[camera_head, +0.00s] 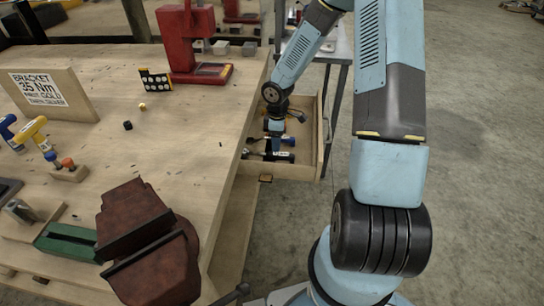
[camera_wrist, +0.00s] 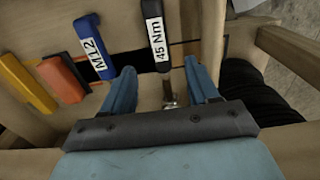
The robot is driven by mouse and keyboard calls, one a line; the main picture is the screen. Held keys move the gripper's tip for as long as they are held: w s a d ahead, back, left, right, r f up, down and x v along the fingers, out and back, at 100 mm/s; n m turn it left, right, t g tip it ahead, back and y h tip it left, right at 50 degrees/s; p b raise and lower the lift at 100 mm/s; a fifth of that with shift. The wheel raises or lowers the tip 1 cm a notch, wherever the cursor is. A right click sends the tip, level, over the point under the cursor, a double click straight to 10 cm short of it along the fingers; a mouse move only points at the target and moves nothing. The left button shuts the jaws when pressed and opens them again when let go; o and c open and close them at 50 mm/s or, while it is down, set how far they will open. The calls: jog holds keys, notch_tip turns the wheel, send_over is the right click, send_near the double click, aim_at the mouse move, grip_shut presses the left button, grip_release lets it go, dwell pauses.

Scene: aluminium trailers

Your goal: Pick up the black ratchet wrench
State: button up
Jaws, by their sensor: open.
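A tool with a black handle and a white "45 Nm" label, which looks like the black ratchet wrench (camera_wrist: 153,12), lies in the open drawer (camera_head: 320,135). Its handle points away in the wrist view, and its metal shaft runs back between my fingers. My gripper (camera_wrist: 160,70) is open, with one blue finger on each side of the shaft. I cannot tell whether either finger touches it. In the head view my gripper (camera_head: 275,126) reaches down into the drawer and hides part of the contents. The wrench's near end is partly hidden by my gripper.
Left of the wrench lie a blue-handled "M12" tool (camera_wrist: 90,45), an orange handle (camera_wrist: 62,80) and a yellow handle (camera_wrist: 25,84). Drawer walls stand close around. The workbench (camera_head: 180,130) is left of the drawer, with a red press (camera_head: 188,45) and a rusty vise (camera_head: 150,250).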

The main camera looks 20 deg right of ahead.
aim_at(278, 154)
jog(key=shift+s+f, duration=0.2)
jog(key=shift+f, duration=2.9)
jog(key=shift+d, duration=0.1)
grip_shut()
